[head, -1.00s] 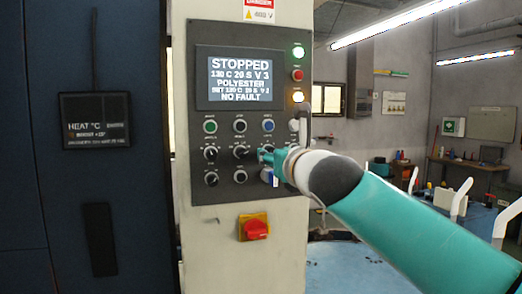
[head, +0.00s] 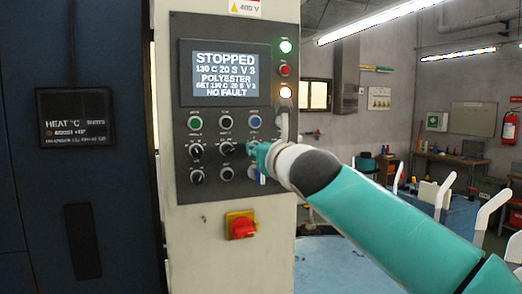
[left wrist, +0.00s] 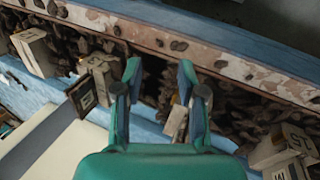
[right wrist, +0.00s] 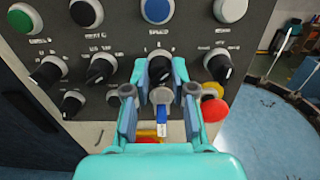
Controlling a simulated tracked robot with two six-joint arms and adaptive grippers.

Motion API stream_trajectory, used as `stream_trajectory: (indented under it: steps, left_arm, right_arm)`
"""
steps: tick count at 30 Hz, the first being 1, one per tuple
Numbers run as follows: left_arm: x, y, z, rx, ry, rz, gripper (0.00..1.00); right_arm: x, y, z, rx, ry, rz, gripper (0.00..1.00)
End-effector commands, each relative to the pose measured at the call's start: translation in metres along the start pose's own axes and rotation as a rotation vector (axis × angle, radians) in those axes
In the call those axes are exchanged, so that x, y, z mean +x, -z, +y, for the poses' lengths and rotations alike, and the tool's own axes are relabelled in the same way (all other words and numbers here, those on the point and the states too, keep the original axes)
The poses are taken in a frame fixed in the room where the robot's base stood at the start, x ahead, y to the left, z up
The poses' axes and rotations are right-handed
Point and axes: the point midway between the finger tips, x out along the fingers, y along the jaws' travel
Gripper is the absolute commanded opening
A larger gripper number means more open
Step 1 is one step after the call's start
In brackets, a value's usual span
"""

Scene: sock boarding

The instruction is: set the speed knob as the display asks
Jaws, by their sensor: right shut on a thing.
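The display (head: 225,73) on the grey control panel reads STOPPED, 130 C 20 S V 3, POLYESTER, a small SET line, NO FAULT. The SET line seems to end in V 3, but it is small. My right gripper (head: 257,155) is at the right part of the knob row. In the right wrist view, my right gripper (right wrist: 160,88) is shut on a black knob (right wrist: 160,67), one finger on each side. The fingers hide the knob's sides. My left gripper (left wrist: 158,82) is open and empty, away from the panel.
Other black knobs (right wrist: 101,68) and coloured buttons (right wrist: 157,9) sit close around my right gripper. A blue-tagged piece (right wrist: 161,117) is just below the held knob. Blurred boxes (left wrist: 38,52) lie below my left gripper.

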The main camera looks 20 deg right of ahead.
Motion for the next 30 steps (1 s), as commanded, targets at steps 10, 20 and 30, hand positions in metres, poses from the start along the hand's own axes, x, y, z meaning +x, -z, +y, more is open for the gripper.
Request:
stream_trajectory:
  steps: [10,20,30]
  left_arm:
    - [-0.010,0.000,0.004,0.000,0.000,0.000,0.40]
    - [-0.032,0.000,0.011,0.000,0.000,0.000,0.40]
    - [-0.050,0.000,0.018,0.000,0.000,0.000,0.40]
  right_arm:
    - [0.000,-0.003,0.001,-0.080,0.001,0.000,0.00]
    - [0.000,-0.004,0.002,-0.319,0.000,0.002,0.00]
    - [0.000,-0.002,0.004,-0.596,-0.002,0.001,0.00]
